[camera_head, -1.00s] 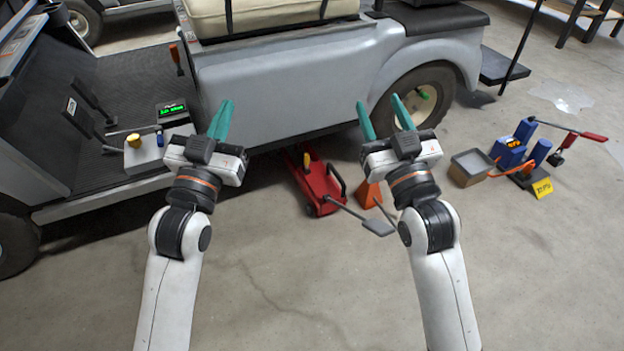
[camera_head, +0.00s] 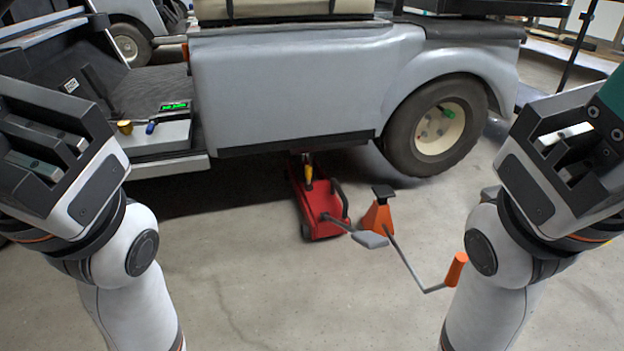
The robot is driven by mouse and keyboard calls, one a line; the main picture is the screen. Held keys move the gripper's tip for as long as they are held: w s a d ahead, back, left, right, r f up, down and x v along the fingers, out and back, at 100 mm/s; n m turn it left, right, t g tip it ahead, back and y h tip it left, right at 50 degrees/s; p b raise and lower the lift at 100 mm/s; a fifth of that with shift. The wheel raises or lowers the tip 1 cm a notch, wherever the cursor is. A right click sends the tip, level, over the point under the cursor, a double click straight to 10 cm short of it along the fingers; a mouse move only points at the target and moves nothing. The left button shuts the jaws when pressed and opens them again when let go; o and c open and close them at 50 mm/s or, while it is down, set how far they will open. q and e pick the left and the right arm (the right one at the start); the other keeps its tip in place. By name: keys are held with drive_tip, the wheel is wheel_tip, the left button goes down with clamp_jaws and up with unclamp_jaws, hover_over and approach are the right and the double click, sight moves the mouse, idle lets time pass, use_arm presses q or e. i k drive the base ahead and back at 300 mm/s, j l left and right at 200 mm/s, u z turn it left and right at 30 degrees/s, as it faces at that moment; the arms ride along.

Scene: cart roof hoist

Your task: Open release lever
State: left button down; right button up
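A red floor jack (camera_head: 322,212) stands on the floor under the side of the grey cart (camera_head: 290,85). A small yellow lever (camera_head: 308,173) stands up on the jack; I cannot tell for certain that it is the release lever. A black handle loop and a grey pedal (camera_head: 370,239) on a rod also show on the jack.
An orange jack stand (camera_head: 377,216) with a black top stands right of the jack. A bent grey crank with an orange grip (camera_head: 456,268) reaches toward the front right. The cart's rear wheel (camera_head: 436,130) is behind. The floor in front is clear.

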sight(308, 185)
drive_tip(key=i+u, duration=0.3)
drive_tip(key=i+l+u, duration=0.1)
drive_tip(key=i+u, duration=0.25)
drive_tip(key=i, duration=0.2)
drive_tip(key=i+l+u, duration=0.3)
drive_tip(key=i+j, duration=0.1)
